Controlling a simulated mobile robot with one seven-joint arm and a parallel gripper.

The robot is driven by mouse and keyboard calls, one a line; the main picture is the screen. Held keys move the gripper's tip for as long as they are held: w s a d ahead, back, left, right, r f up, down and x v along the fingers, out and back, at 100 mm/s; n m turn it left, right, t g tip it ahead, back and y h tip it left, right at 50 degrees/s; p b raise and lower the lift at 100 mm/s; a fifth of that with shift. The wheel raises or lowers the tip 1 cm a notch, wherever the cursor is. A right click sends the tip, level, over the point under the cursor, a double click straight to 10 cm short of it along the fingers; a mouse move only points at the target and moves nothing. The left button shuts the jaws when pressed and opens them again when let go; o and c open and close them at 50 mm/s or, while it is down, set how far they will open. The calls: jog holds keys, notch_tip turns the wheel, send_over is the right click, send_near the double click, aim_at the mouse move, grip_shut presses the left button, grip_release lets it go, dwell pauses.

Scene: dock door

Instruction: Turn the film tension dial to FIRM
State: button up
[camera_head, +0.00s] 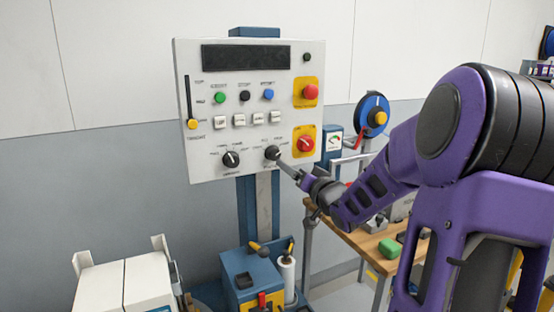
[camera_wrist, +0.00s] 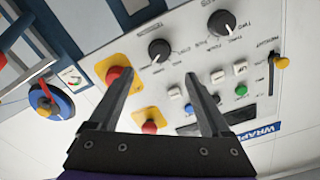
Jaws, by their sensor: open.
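The white control panel (camera_head: 212,120) carries two black dials along its bottom. The right dial (camera_head: 272,153) is beside my gripper (camera_head: 287,168); in the wrist view this dial (camera_wrist: 161,50) lies just past the tip of one finger. The left dial (camera_head: 231,159) is farther off and also shows in the wrist view (camera_wrist: 221,23), with a label that seems to read "TWO". My gripper (camera_wrist: 178,72) is open and empty, its fingers reaching toward the panel. The lettering around the right dial is too small to read, so its setting is unclear.
A red knob on a yellow plate (camera_head: 306,143) is close to the gripper, with a red button (camera_head: 310,92) above it. White push buttons (camera_head: 240,120) and a yellow-tipped slider (camera_head: 193,124) share the panel. A workbench (camera_head: 370,243) stands below right.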

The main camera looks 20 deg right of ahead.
aim_at(275, 156)
jog(key=w, duration=1.1)
jog(key=shift+w+a, duration=0.15)
jog(key=shift+a, duration=0.05)
jog(key=shift+b, duration=0.3)
grip_shut()
